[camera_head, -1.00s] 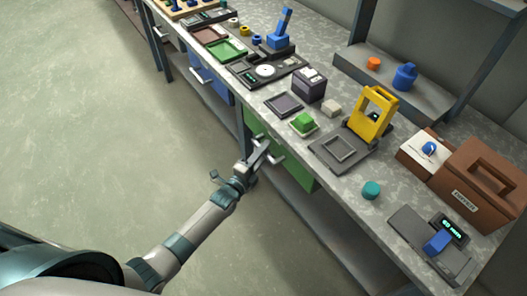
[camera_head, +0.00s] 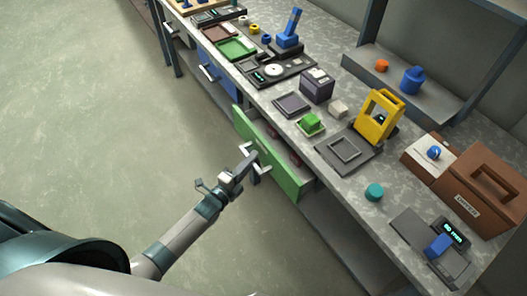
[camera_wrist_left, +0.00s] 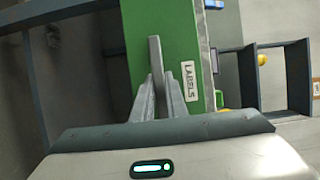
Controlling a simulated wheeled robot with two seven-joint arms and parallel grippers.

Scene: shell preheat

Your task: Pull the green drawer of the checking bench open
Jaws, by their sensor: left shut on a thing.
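The green drawer (camera_head: 283,172) of the checking bench (camera_head: 345,178) stands partly pulled out, and a dark red thing shows inside it. My left gripper (camera_head: 250,162) is at the drawer's front, shut on the drawer's handle (camera_head: 258,167). My right gripper is not in view.
A blue drawer (camera_head: 215,78) sits farther left under the bench. The floor before the drawer is clear.

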